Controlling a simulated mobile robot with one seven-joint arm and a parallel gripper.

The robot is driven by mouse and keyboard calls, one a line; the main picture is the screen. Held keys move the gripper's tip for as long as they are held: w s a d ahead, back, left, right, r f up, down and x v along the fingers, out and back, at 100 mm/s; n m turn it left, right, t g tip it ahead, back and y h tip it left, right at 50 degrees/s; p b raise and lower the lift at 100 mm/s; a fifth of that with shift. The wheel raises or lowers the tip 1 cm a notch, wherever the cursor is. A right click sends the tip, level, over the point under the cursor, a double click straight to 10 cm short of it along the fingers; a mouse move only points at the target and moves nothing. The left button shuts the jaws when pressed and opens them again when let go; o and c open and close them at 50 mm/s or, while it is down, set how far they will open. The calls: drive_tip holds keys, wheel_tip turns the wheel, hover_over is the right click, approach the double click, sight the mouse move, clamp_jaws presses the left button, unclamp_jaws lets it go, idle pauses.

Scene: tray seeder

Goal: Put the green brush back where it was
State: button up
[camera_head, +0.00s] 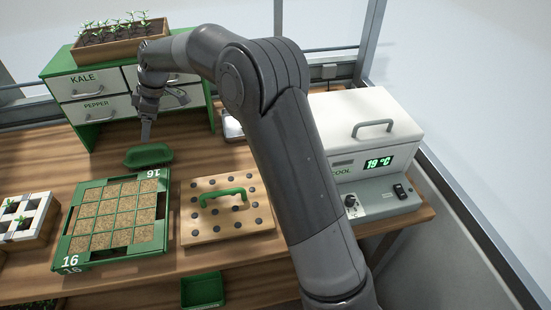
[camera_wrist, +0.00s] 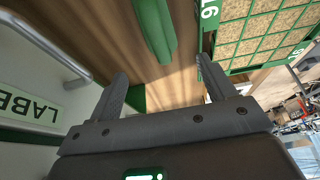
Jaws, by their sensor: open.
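The green brush (camera_head: 148,156) lies on the wooden bench, just behind the seed tray, its long side running roughly left to right. It also shows at the top of the wrist view (camera_wrist: 155,27), beyond my fingertips. My gripper (camera_head: 146,138) points down close behind the brush in the head view; whether it touches cannot be told there. In the wrist view my gripper (camera_wrist: 162,74) has its two fingers spread apart with only bench between them. The green seed tray (camera_head: 78,223), marked 16, holds soil-filled cells in front of the brush.
A green-framed drawer cabinet (camera_head: 85,141) labelled KALE and PEPPER stands behind, with a seedling box (camera_head: 107,52) on top. A wooden dibber board (camera_head: 238,222) with a green handle lies right of the tray. A white cooler (camera_head: 365,110) stands at right, a white seedling tray (camera_head: 40,212) at left.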

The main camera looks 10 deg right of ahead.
drive_tip(key=s+d+r+m+t+h, duration=0.1)
drive_tip(key=s+d+r+m, duration=0.3)
drive_tip(key=d, duration=0.3)
drive_tip(key=s+d+r+m+t+h, duration=0.1)
drive_tip(key=s+d+r+m, duration=0.1)
drive_tip(key=s+d+r, duration=0.45)
drive_tip(key=s+d+r+m+t+h, duration=0.1)
drive_tip(key=s+d+r+m, duration=0.2)
drive_tip(key=s+d, duration=0.4)
drive_tip(key=s+d+f+m+t+h, duration=0.1)
drive_tip(key=s+d+f+m, duration=0.3)
drive_tip(key=s+d+m, duration=0.5)
drive_tip(key=s+d+t, duration=0.1)
drive_tip(key=s+d, duration=0.5)
drive_tip(key=s, duration=0.4)
drive_tip(key=shift+f+t, duration=0.2)
drive_tip(key=shift+t, duration=0.1)
